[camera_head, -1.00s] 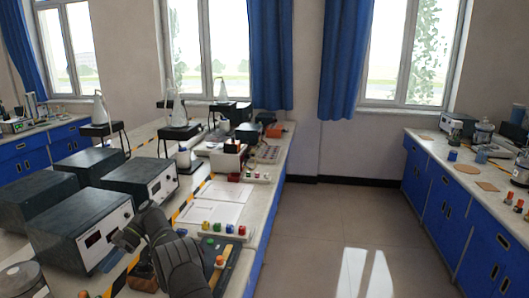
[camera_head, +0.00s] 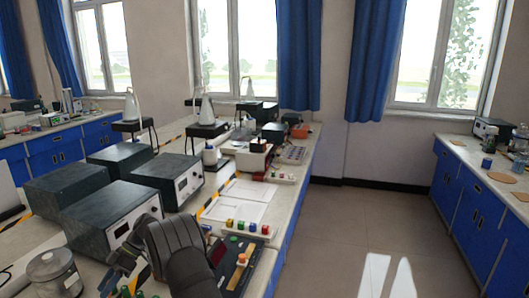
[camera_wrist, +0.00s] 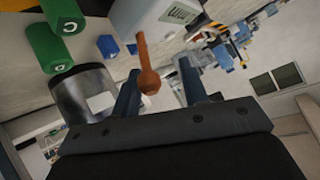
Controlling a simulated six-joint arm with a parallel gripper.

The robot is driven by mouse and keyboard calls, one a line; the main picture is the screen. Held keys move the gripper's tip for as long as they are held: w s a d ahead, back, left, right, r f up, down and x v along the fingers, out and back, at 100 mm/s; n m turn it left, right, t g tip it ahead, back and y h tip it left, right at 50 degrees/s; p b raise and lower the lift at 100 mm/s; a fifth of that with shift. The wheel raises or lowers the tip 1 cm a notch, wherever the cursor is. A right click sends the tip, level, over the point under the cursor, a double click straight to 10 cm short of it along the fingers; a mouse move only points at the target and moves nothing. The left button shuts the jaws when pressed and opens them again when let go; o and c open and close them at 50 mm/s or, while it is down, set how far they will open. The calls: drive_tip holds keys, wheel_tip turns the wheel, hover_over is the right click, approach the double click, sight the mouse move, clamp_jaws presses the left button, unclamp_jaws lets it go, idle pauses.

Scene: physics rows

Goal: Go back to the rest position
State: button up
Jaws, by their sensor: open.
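My gripper (camera_head: 114,272) is low over the left bench, beside the front dark instrument box (camera_head: 112,222). My dark arm (camera_head: 182,262) covers part of the bench there. In the wrist view my gripper (camera_wrist: 160,82) has its two blue-grey fingers apart. An orange-brown rod with a rounded end (camera_wrist: 149,80) shows between the fingers in the picture. I see no grip on it, and its distance from the fingers is unclear. The wrist view is strongly tilted.
A metal pot (camera_head: 54,272) stands on the bench at left. A board with coloured blocks (camera_head: 247,227) and white papers (camera_head: 240,200) lie right of my arm. Green cylinders (camera_wrist: 48,47) and a shiny metal vessel (camera_wrist: 84,92) are close in the wrist view. The floor (camera_head: 345,225) is clear.

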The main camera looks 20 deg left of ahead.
drive_tip(key=s+t, duration=0.2)
drive_tip(key=t, duration=0.1)
drive_tip(key=shift+s+r+n+t, duration=0.1)
drive_tip(key=shift+s+n+t, duration=0.1)
drive_tip(key=shift+n+t, duration=0.1)
drive_tip(key=t, duration=0.1)
drive_tip(key=s+t, duration=0.1)
drive_tip(key=t, duration=0.1)
drive_tip(key=shift+s+f, duration=0.3)
drive_tip(key=v, duration=1.3)
drive_tip(key=shift+a+r, duration=0.15)
drive_tip(key=shift+r, duration=0.1)
drive_tip(key=shift+s, duration=0.15)
